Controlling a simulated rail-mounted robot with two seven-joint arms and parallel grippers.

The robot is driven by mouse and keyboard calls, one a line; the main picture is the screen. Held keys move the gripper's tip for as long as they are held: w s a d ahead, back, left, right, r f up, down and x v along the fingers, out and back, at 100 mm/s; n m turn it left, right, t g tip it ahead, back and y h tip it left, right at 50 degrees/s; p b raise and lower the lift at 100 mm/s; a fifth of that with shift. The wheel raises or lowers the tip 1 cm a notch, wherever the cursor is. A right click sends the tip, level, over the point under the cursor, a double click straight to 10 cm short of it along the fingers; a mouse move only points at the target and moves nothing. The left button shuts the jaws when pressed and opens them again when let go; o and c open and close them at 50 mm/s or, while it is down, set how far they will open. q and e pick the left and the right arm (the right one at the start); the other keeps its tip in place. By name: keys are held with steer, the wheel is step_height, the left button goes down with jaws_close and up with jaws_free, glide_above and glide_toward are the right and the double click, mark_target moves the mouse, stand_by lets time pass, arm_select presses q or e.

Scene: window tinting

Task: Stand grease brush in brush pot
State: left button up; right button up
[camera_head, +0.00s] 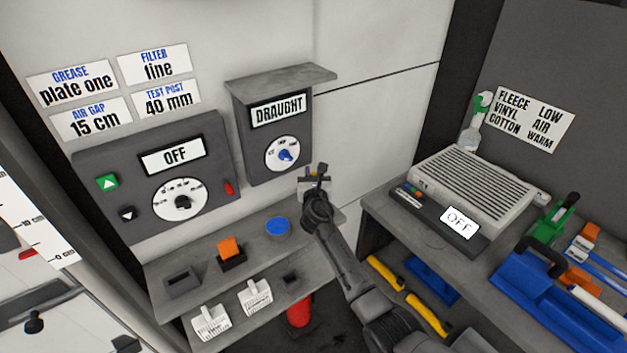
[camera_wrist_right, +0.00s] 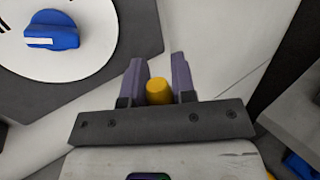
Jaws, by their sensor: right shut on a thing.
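My right gripper (camera_head: 315,175) is held up in front of the wall, below and right of the draught dial box and above the shelf. In the right wrist view its two fingers (camera_wrist_right: 158,85) are shut on a yellow rounded handle end (camera_wrist_right: 159,91), which I take for the grease brush. The rest of the brush is hidden behind the gripper. A small dark square holder (camera_head: 292,279) is on the lower shelf left of my right arm; I cannot tell whether it is the brush pot. My left gripper is not in view.
The grey shelf holds a blue round lid (camera_head: 278,226), an orange block (camera_head: 230,247) in a dark holder and a dark slotted box (camera_head: 181,281). The draught box (camera_head: 270,130) overhangs left of the gripper. A ribbed grey unit (camera_head: 480,185) stands on the right bench.

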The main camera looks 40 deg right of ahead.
steer(key=shift+f, duration=0.35)
steer(key=shift+f, duration=0.2)
steer(key=o, duration=0.9)
steer(key=shift+r, duration=0.15)
